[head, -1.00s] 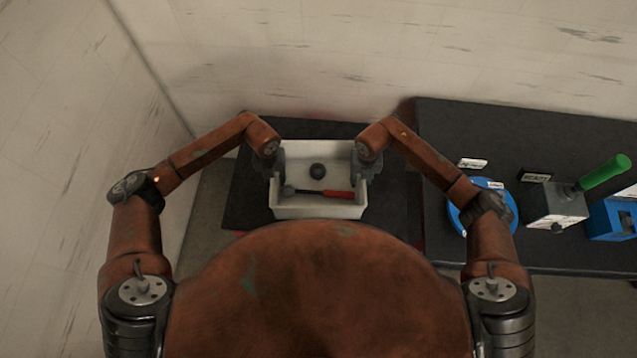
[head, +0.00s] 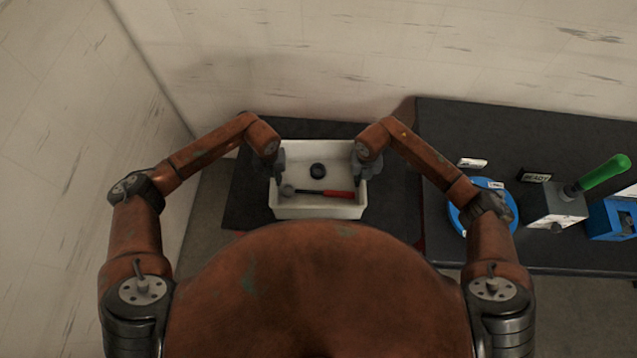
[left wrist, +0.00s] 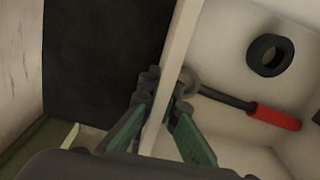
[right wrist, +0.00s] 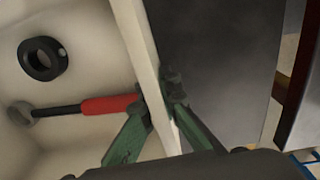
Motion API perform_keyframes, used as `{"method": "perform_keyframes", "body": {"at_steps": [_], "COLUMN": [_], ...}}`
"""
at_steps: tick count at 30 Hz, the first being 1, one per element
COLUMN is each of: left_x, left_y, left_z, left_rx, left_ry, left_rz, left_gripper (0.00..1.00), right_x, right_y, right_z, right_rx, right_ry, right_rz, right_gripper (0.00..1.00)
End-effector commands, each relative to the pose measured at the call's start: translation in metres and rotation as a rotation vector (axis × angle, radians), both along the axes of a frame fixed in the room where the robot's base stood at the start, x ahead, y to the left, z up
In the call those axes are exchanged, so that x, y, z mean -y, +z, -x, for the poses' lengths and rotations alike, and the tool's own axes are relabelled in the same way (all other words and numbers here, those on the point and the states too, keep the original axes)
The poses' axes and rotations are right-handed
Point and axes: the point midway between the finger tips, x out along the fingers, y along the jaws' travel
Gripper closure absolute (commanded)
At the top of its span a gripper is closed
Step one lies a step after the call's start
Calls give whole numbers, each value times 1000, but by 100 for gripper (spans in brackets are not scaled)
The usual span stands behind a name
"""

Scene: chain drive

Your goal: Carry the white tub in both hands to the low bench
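The white tub (head: 318,212) is over the black low bench (head: 245,195) in the head view, upright and roughly level. I cannot tell whether its base touches the bench. My left gripper (head: 278,172) is shut on the tub's left wall, one finger on each side of the rim in the left wrist view (left wrist: 168,85). My right gripper (head: 362,170) is shut on the right wall in the same way, as the right wrist view (right wrist: 160,88) shows. Inside the tub lie a black ring (head: 318,171) and a red-handled tool (head: 338,194).
A longer black bench (head: 450,130) stands at the right. It bears a blue round thing (head: 455,215), a grey box (head: 556,205) with a green handle (head: 604,172), and a blue block (head: 608,218). Walls stand behind and at the left.

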Motion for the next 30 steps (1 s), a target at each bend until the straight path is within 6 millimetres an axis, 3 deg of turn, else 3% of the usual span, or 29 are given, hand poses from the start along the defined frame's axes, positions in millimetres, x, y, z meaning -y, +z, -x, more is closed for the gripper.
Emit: {"method": "perform_keyframes", "body": {"at_steps": [20, 30], "left_x": [0, 0], "left_y": [2, 17], "left_z": [-1, -1], "left_rx": [2, 3], "left_ry": [0, 0], "left_rz": [2, 1], "left_gripper": [100, 100], "right_x": [0, 0], "right_y": [2, 17], "right_z": [-1, -1], "right_rx": [3, 4], "right_ry": [0, 0], "right_rz": [-2, -1], "right_gripper": [100, 100]}}
